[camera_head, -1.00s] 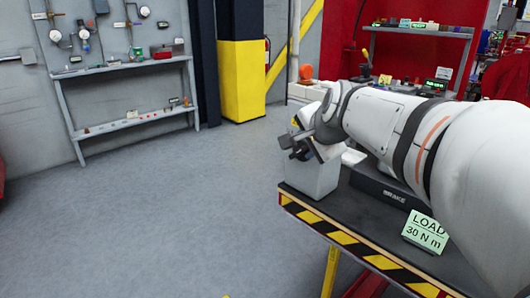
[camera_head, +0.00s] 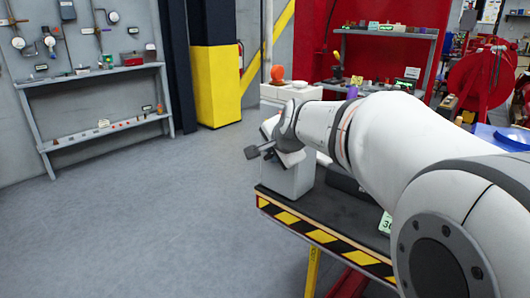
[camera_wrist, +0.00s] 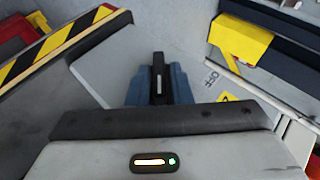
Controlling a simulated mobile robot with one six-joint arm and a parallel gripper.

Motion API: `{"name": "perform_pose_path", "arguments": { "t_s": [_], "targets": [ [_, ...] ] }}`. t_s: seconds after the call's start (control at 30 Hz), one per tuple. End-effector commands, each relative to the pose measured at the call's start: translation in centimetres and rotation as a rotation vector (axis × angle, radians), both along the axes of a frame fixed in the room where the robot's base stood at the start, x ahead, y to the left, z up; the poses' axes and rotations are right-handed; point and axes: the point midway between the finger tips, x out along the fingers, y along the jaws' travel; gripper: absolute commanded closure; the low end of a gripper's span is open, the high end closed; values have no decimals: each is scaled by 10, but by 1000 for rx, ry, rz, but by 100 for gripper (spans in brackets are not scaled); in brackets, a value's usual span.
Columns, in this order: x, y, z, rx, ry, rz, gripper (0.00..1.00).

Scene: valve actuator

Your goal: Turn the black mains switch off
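A pale grey box (camera_head: 286,178) stands on the near left corner of the striped table in the head view. My gripper (camera_head: 268,150) is at the top of this box, with a dark flat piece sticking out to the left. In the wrist view my gripper (camera_wrist: 159,88) shows blue-grey fingers on both sides of an upright black bar (camera_wrist: 158,64). I cannot tell whether this bar is the mains switch handle or part of my gripper, or whether the fingers press on it. My arm and gripper hide much of the box.
The table (camera_head: 327,217) has a yellow-and-black striped edge. A grey shelf rack (camera_head: 100,73) stands by the left wall, and a yellow-based column (camera_head: 216,85) stands behind. An orange dome (camera_head: 277,73) and red panels are beyond my arm. The floor to the left is clear.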

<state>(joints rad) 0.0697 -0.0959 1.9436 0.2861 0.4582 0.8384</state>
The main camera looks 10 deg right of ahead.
Motion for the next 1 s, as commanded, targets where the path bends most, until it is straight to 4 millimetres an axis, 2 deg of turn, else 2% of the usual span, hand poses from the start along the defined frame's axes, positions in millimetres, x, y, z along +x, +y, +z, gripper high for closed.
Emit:
{"name": "perform_pose_path", "arguments": {
  "t_s": [0.03, 0.23, 0.33, 0.37, 0.67, 1.0],
  "targets": [
    [0, 0, 0, 0, 0, 0, 85],
    [0, 0, 0, 0, -1, 0, 100],
    [0, 1, 0, 0, -1, 1, 100],
    [0, -7, 0, 2, 0, -3, 100],
    [1, 1, 5, -18, 23, 3, 100],
    [3, 4, 12, -111, 152, 7, 100]
  ]
}}
